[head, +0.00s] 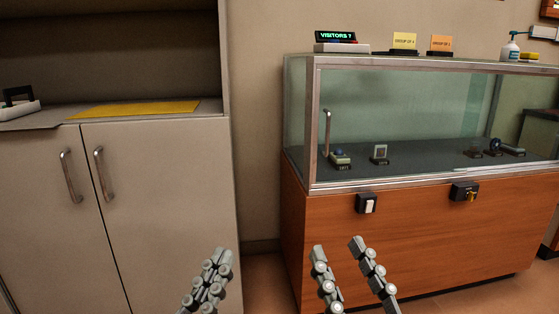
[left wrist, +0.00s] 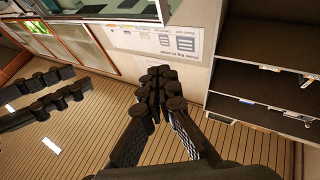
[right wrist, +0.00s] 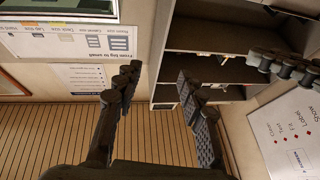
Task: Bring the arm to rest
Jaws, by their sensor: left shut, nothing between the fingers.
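My left gripper (head: 218,262) is at the bottom middle of the head view, in front of the cabinet, its fingers together. In the left wrist view its fingertips (left wrist: 162,84) meet with nothing between them. My right gripper (head: 338,252) is to its right, before the wooden display case, with its two fingers apart. In the right wrist view the gap between its fingers (right wrist: 157,82) is empty. Both grippers are in the air and apart from each other.
A beige cabinet (head: 165,200) with a yellow mat (head: 135,109) on its counter stands at left. A glass-topped display case (head: 420,235) stands at right, with a lit visitors sign (head: 336,37) and small cards on top. Floor shows between them.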

